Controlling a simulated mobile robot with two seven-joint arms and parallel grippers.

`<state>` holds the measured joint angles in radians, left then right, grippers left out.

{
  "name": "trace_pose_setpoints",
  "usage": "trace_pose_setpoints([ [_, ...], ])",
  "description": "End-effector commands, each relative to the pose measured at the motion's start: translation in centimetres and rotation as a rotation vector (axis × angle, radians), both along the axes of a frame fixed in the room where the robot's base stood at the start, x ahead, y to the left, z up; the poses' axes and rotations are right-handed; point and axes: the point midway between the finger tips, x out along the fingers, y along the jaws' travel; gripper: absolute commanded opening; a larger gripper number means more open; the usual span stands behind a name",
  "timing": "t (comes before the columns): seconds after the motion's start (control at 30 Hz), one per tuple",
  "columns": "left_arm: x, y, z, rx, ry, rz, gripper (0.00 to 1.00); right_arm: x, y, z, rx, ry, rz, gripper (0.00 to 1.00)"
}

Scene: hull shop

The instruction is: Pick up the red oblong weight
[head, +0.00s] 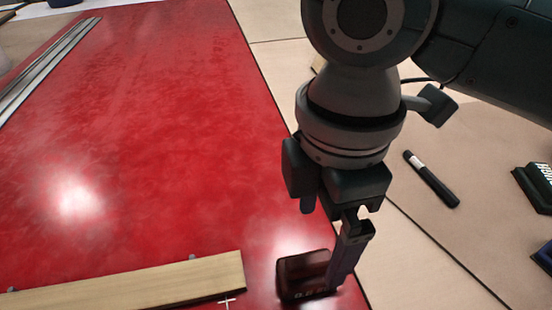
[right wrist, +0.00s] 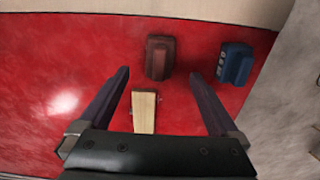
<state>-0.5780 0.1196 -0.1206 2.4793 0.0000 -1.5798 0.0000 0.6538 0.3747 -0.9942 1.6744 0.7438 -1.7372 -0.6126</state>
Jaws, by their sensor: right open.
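The red oblong weight (head: 303,275) is a dark red block with pale marking on its front. It lies on the glossy red panel near the bottom of the head view. My right gripper (head: 338,278) points down at its right side, partly covering that end in the head view. In the right wrist view the weight (right wrist: 160,57) shows ahead of the open fingers (right wrist: 160,75), roughly centred between their tips, with nothing held. Whether a finger touches it, I cannot tell. My left gripper is not in view.
A blue weight (right wrist: 236,63) lies right of the red one in the right wrist view. A wooden strip (head: 130,285) lies left of the weight. A black marker (head: 431,179) and dark labelled blocks (head: 534,187) are at right. The panel's middle is clear.

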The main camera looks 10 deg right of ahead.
Motion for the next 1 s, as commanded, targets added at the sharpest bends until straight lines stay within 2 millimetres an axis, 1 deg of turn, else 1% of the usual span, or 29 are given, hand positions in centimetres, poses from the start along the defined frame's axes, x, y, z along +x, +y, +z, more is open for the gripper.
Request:
trace_pose_setpoints([
  [0.03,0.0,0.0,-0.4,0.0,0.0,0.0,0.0,-0.1,0.0,-1.1,-0.001,0.005,-0.001,0.97],
  [0.1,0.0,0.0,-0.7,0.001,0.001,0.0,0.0,-0.1,0.0,-2.1,-0.001,0.003,-0.002,0.97],
  [0.27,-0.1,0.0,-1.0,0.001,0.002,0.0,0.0,-0.1,0.1,-3.4,0.001,0.002,-0.001,0.97],
  [0.5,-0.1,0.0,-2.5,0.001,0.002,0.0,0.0,0.1,0.5,-7.1,0.001,0.002,-0.002,0.97],
  [0.6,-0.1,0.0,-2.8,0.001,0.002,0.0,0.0,0.2,0.5,-8.1,0.001,0.0,-0.002,0.97],
  [0.87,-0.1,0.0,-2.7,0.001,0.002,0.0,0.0,0.2,0.5,-8.3,0.001,-0.002,-0.001,0.97],
  [0.9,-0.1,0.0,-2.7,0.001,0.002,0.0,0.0,0.2,0.5,-8.3,0.001,-0.002,-0.001,0.95],
  [1.0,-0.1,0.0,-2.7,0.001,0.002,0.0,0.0,0.2,0.5,-8.3,0.001,-0.001,-0.001,0.84],
])
